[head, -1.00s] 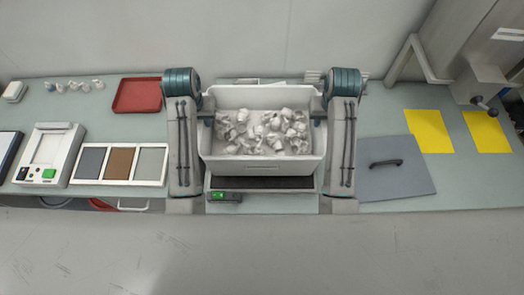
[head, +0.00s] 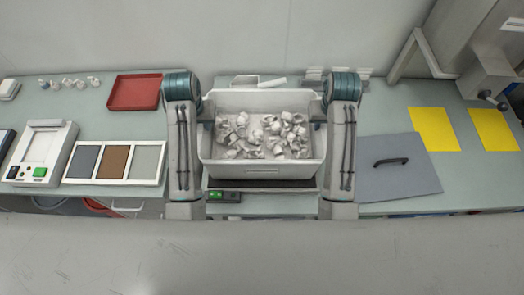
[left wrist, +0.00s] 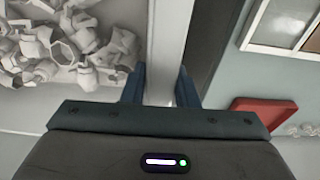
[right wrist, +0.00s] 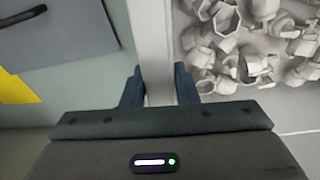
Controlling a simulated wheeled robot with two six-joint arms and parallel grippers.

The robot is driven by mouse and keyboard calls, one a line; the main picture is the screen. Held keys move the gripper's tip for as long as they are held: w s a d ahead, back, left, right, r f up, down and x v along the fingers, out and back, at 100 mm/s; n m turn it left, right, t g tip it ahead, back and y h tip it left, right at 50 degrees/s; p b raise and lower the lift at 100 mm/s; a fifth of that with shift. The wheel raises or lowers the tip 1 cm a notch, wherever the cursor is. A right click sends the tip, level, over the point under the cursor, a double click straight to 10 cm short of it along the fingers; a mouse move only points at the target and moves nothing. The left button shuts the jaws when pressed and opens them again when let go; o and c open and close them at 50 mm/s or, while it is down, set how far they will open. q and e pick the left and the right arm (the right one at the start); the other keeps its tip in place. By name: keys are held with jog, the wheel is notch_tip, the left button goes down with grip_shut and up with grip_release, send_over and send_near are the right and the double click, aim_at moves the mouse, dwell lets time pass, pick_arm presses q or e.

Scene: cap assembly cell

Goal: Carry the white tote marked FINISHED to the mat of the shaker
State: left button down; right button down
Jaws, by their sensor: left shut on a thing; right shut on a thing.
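The white tote (head: 262,171) is in the middle of the head view, upright and filled with loose white caps (head: 262,135). Any marking on its front is too small to read. My left gripper (left wrist: 160,88) is shut on the tote's left wall, and my right gripper (right wrist: 158,88) is shut on its right wall. In the head view the fingers are mostly hidden by my arms. A dark flat surface (head: 262,184) shows as a thin strip below the tote's front, beside a small box with a green display (head: 223,196). Whether the tote touches that surface cannot be told.
To the right lie a grey plate with a black handle (head: 398,168) and two yellow sheets (head: 433,129) (head: 494,129). To the left are a three-panel frame (head: 115,163), a device with a green button (head: 42,155) and a red tray (head: 134,92). A wall stands behind.

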pick_arm(q)
jog(key=shift+f, duration=0.35)
pick_arm(e)
jog(key=shift+f, duration=0.3)
pick_arm(q)
jog(key=c, duration=1.5)
grip_release()
jog(key=shift+f, duration=0.1)
pick_arm(e)
jog(key=c, duration=1.5)
grip_release()
jog(key=shift+f, duration=0.1)
pick_arm(q)
jog(key=o, duration=0.4)
jog(key=shift+c, duration=0.2)
pick_arm(e)
jog(key=o, duration=0.4)
jog(key=shift+c, duration=0.2)
pick_arm(q)
jog(key=shift+r, duration=0.3)
pick_arm(e)
jog(key=shift+r, duration=0.3)
